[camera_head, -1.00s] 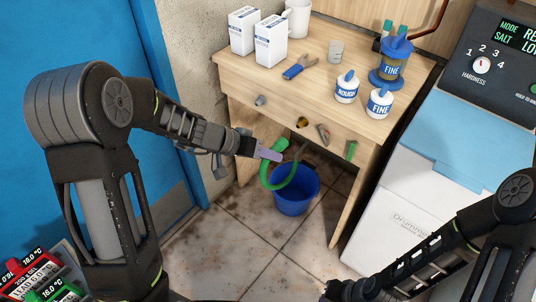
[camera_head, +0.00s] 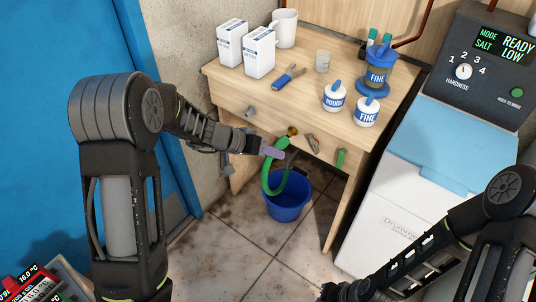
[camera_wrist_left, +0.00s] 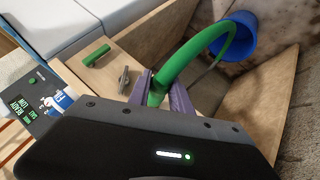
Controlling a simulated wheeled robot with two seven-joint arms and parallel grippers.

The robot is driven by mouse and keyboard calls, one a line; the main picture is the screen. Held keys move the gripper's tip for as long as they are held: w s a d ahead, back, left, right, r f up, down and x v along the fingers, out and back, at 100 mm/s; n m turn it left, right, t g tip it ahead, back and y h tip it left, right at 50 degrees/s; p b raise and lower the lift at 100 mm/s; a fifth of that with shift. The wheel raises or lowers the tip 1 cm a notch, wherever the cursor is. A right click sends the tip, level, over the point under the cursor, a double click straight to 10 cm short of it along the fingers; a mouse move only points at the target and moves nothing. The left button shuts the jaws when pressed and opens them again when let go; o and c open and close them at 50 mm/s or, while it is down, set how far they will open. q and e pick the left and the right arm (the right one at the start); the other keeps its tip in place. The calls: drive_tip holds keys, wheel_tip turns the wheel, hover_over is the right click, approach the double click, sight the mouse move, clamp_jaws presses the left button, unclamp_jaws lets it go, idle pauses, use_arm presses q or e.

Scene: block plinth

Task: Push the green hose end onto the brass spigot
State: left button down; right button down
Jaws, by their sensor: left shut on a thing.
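My left gripper (camera_head: 273,152), with purple fingers, is shut on the green hose (camera_head: 270,178) near its upper end. The hose end (camera_head: 283,142) points up toward the brass spigot (camera_head: 292,131) on the workbench front. The end is just below and left of the spigot; I cannot tell whether they touch. The hose loops down toward the blue bucket. In the left wrist view the hose (camera_wrist_left: 200,42) runs between the two fingers (camera_wrist_left: 160,97); the spigot is hidden there. My right gripper (camera_head: 334,292) is low at the bottom edge, its fingers unclear.
The wooden workbench (camera_head: 232,97) front also carries a grey fitting (camera_head: 250,112), a grey lever-like fitting (camera_head: 312,143) and a green fitting (camera_head: 340,158). The blue bucket (camera_head: 288,207) stands on the floor below. A white cabinet (camera_head: 385,205) stands to the right.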

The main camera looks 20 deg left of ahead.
sight(279, 142)
use_arm(q)
drive_tip(key=shift+a+r+b, duration=0.1)
drive_tip(key=shift+r+b, duration=0.05)
drive_tip(key=shift+b, duration=0.15)
idle(0.4)
idle(0.4)
drive_tip(key=shift+b, duration=0.5)
drive_tip(key=shift+w+d+b, duration=0.15)
drive_tip(key=shift+w+d, duration=0.1)
drive_tip(key=shift+w, duration=0.4)
drive_tip(key=shift+w+d+b, duration=0.2)
drive_tip(key=shift+w+d, duration=0.05)
drive_tip(key=shift+w, duration=0.35)
drive_tip(key=shift+w+d+b, duration=0.15)
drive_tip(key=shift+w+d, duration=0.1)
drive_tip(key=shift+w, duration=0.4)
drive_tip(key=c, duration=1.1)
unclamp_jaws()
drive_tip(key=shift+o, duration=0.3)
drive_tip(key=o, duration=0.4)
drive_tip(key=shift+s, duration=0.15)
